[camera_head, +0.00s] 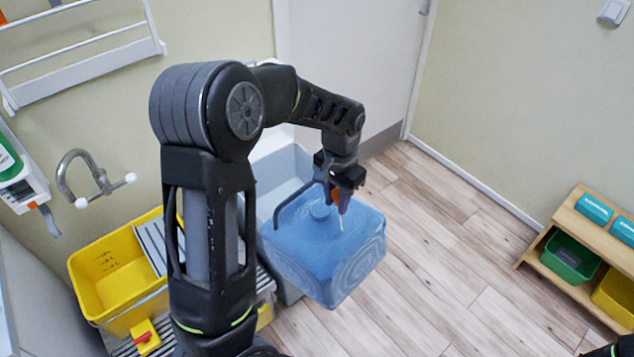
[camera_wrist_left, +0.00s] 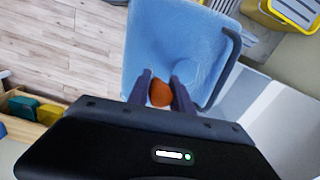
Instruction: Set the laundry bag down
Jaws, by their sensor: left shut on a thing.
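The laundry bag (camera_head: 325,262) is light blue and box-shaped, with rounded corners and swirl marks on its side. It hangs or rests below my left gripper (camera_head: 338,197), whose fingers point down at its top. The gripper is shut on the bag at a small orange piece (camera_wrist_left: 160,92) between the fingers in the left wrist view. The bag (camera_wrist_left: 150,45) fills the upper middle there. The bag's underside is hidden, so I cannot tell whether it touches the floor. My right gripper is not in view; only a dark bit of my body shows at the lower right.
A grey basin (camera_head: 283,172) stands right behind the bag. A yellow bucket (camera_head: 100,285) is at the left, partly behind my arm. A wooden shelf (camera_head: 543,235) with green and yellow bins (camera_head: 569,258) stands at the right. The wooden floor (camera_head: 440,250) between is clear.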

